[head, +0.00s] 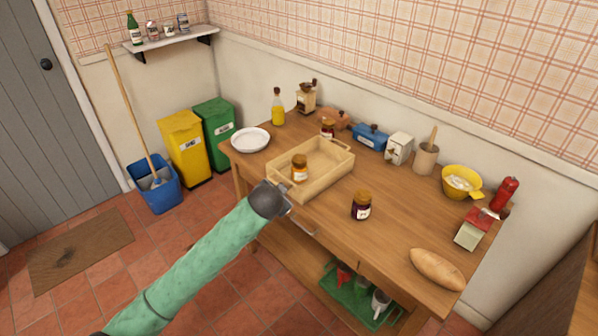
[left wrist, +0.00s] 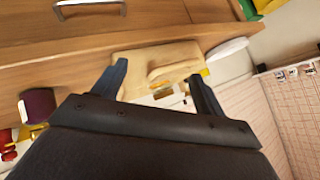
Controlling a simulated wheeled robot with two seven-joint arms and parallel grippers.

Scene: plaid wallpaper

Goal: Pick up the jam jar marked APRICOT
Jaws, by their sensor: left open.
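A jar with amber contents, a brown lid and a white label (head: 300,168) stands in the near left part of a wooden tray (head: 338,170). A dark purple jar (head: 361,206) stands on the table right of the tray. Another brown-lidded jar (head: 327,128) stands at the tray's far side, partly hidden. The label words are too small to read. My left gripper (head: 287,203) is at the table's front edge, just in front of the tray and apart from the jars. In the left wrist view its fingers (left wrist: 160,88) are spread, with the tray (left wrist: 150,60) beyond. My right gripper is not in view.
A white plate (head: 251,140) lies left of the tray. An oil bottle (head: 278,107), a grinder (head: 307,97), a blue box (head: 370,136) and a yellow bowl (head: 461,182) line the back. Bread (head: 437,269) lies front right.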

